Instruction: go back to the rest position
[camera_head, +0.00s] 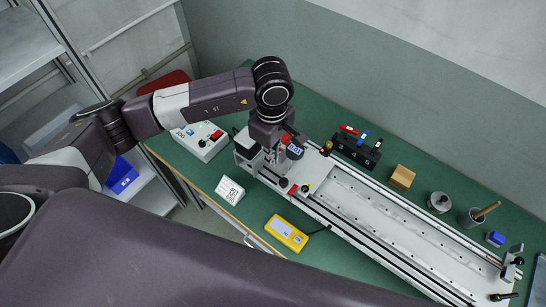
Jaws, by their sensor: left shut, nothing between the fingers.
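My left arm comes in from the left and bends down over the near-left end of the gantry. My left gripper (280,137) points down there, shut and empty, close to the gantry's head unit with a small blue display (294,151). The fingertips are small and partly hidden, so I cannot tell whether they touch the unit. The long pale gantry rail bed (385,230) runs from there to the lower right. My right gripper is not in view.
On the green table (245,205) are a grey control box (200,141), a white marked block (230,190), a yellow handheld device (286,233), a black bit holder (356,151), a wooden block (402,177) and two cups. A wall stands behind; shelves are at left.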

